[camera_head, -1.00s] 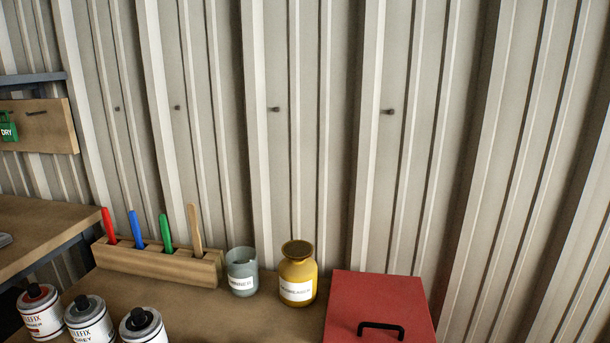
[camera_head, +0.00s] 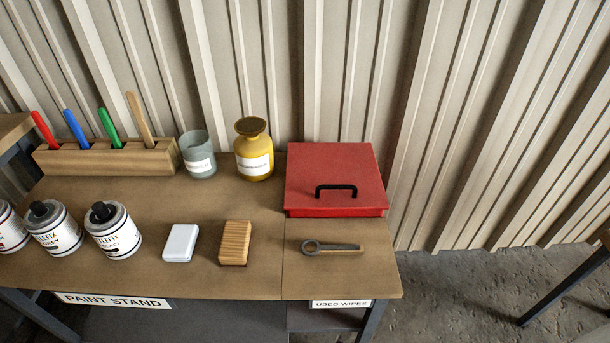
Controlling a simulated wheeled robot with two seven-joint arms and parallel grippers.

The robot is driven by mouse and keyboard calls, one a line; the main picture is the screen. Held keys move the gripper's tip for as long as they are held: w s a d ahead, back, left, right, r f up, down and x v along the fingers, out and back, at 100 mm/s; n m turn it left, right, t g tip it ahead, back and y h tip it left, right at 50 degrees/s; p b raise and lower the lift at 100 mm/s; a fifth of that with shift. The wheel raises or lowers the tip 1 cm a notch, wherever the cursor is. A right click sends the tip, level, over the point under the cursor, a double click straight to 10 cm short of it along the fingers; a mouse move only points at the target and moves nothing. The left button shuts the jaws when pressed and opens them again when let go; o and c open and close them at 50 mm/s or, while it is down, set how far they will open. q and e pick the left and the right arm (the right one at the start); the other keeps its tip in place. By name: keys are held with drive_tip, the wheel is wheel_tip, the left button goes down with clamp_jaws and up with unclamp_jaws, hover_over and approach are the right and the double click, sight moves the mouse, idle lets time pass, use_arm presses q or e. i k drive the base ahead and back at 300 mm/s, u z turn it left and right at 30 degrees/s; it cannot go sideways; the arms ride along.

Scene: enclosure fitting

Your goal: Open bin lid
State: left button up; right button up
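A red bin (camera_head: 290,212) with a flat red lid (camera_head: 330,164) stands at the back right of the wooden table. The lid lies shut on it. A black handle (camera_head: 336,187) sits on the lid near its front edge. A label reading "USED WIPES" (camera_head: 340,304) is on the table's front edge below it. Neither of my grippers is in view.
A grey ring-ended tool (camera_head: 332,247) lies in front of the bin. A wood block (camera_head: 235,243), a white block (camera_head: 181,243), a yellow jar (camera_head: 253,155), a grey cup (camera_head: 197,158) and several cans (camera_head: 112,229) stand to the left. Bare floor (camera_head: 470,295) lies to the right.

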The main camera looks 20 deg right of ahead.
sight(319, 177)
drive_tip(key=u, duration=1.8)
drive_tip(key=k, duration=1.15)
drive_tip(key=z, duration=1.25)
drive_tip(key=i, duration=0.5)
